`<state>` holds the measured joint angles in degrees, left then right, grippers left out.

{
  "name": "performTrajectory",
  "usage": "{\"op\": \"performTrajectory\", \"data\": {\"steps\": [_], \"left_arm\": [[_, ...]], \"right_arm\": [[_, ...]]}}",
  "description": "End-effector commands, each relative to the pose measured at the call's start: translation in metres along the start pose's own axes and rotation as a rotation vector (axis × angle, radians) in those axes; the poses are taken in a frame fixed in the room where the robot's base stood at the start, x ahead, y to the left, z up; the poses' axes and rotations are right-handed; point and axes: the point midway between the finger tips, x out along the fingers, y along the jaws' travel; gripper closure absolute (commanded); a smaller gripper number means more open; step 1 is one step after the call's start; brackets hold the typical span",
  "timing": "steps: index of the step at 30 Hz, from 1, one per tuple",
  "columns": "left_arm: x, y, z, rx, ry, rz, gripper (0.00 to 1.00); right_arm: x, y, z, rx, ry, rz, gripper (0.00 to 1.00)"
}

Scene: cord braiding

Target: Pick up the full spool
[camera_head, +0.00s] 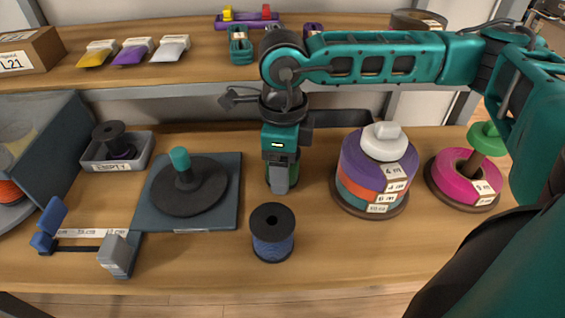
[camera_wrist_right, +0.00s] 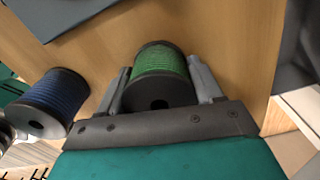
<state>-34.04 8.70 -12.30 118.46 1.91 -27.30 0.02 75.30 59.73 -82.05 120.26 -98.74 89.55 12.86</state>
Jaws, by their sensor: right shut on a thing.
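A spool wound with green cord (camera_wrist_right: 160,72) sits between the two fingers of my right gripper (camera_wrist_right: 165,85) in the right wrist view. The fingers are shut on it, one on each side. In the head view my right gripper (camera_head: 281,186) points down at the middle of the table and hides most of the green spool (camera_head: 295,170). A second spool with dark blue cord (camera_head: 272,238) stands upright on the table in front of the gripper; it also shows at the left of the right wrist view (camera_wrist_right: 52,103). My left gripper is in neither view.
A dark plate with a round black base and teal-topped post (camera_head: 184,182) lies left of the gripper. A tray marked EMPTY (camera_head: 140,160) holds a black spool. Stacked coloured discs (camera_head: 375,172) and a pink disc stand (camera_head: 465,180) are right. A shelf (camera_head: 180,70) runs behind.

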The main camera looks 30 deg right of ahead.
Motion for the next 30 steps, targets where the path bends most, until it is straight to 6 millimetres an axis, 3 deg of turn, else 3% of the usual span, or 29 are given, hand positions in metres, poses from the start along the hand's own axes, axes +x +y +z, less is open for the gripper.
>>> {"op": "performTrajectory", "data": {"steps": [5,11,14,24,30], "left_arm": [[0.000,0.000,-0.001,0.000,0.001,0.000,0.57],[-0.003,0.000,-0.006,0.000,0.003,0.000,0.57],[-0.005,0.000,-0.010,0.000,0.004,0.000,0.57],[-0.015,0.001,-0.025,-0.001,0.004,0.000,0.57],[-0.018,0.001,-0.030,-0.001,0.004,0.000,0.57]], "right_arm": [[-0.004,0.000,0.000,0.000,-0.001,-0.001,0.67],[-0.025,-0.001,0.001,0.000,-0.003,-0.002,0.67],[-0.045,-0.001,0.001,0.000,-0.004,-0.003,0.67],[-0.143,0.000,0.001,-0.001,-0.005,-0.003,0.67],[-0.182,0.000,0.001,-0.001,-0.002,-0.001,0.67]]}}
